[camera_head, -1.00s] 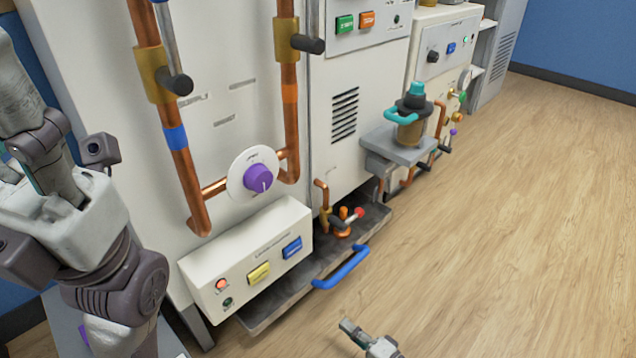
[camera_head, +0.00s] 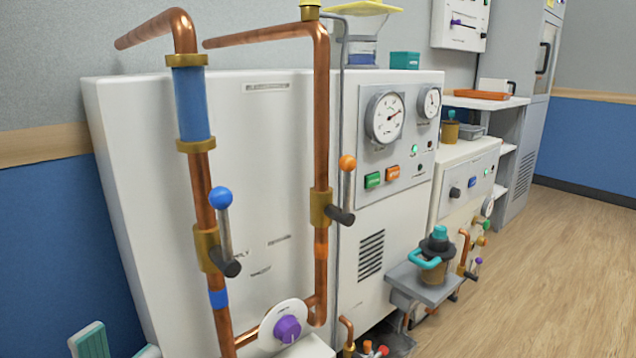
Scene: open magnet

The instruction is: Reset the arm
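A pale grey piece with a teal face (camera_head: 90,342) shows at the bottom left edge, with a small pale tip just right of it. It looks like the end of my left gripper (camera_head: 118,346). Most of it is cut off by the frame, so I cannot tell whether it is open or shut. Nothing held shows there. It appears in front of the white cabinet's lower left corner. My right arm and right gripper are not in view.
A tall white cabinet (camera_head: 140,200) with copper pipes (camera_head: 205,190), blue and orange lever valves and a purple knob (camera_head: 287,329) fills the left and middle. A grey shelf (camera_head: 425,285) with a teal-handled pot (camera_head: 436,255) juts out. The wooden floor (camera_head: 560,270) at right is clear.

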